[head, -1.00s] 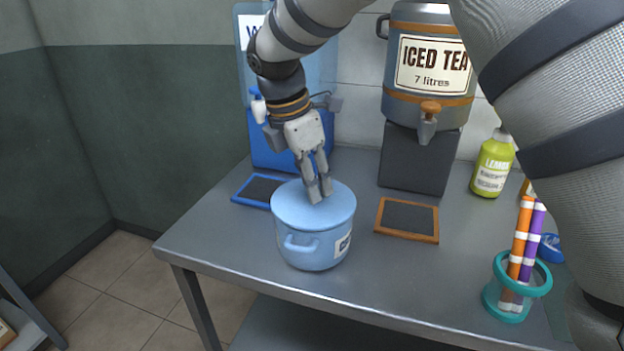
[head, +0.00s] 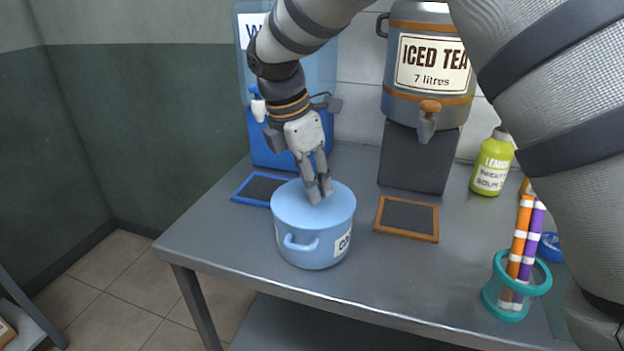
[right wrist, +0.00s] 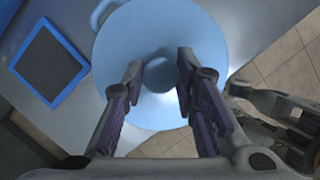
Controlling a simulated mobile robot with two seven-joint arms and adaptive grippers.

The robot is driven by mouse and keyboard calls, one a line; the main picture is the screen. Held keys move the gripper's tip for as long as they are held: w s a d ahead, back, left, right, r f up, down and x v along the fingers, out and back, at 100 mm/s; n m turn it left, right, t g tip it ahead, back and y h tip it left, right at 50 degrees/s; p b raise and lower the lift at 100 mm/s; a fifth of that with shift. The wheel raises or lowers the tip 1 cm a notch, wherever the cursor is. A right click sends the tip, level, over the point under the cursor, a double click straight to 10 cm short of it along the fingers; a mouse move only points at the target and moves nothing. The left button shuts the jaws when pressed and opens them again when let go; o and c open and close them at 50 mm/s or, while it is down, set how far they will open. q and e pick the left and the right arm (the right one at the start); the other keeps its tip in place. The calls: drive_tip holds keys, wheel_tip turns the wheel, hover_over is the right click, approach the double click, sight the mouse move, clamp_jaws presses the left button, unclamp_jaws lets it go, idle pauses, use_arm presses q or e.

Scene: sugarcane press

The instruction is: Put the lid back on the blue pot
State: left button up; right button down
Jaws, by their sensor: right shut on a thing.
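The blue pot (head: 312,250) stands upright near the front left of the grey table, one side handle and a white label facing me. Its light blue lid (head: 290,202) lies level over the pot's mouth and also shows in the right wrist view (right wrist: 135,40). I see no gap between lid and rim. My right gripper (head: 318,194) reaches down from above, its fingers (right wrist: 160,78) shut on the round knob at the lid's middle. The fingers partly hide the knob. Grey linkage at the right of the right wrist view looks like my left gripper (right wrist: 292,112); its fingertips are unclear.
A blue-framed slate (head: 261,190) lies behind the pot, an orange-framed slate (head: 407,219) to its right. An iced tea dispenser (head: 432,65) stands on a dark block. A lemon bottle (head: 493,165) and a teal pen holder (head: 514,287) stand farther right.

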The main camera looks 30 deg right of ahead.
drive_tip(key=c, duration=1.2)
unclamp_jaws()
drive_tip(key=shift+o, duration=0.2)
drive_tip(key=o, duration=0.4)
drive_tip(key=shift+o, duration=0.2)
drive_tip(key=shift+r, duration=0.1)
drive_tip(key=shift+r, duration=3.4)
drive_tip(key=shift+c, duration=0.5)
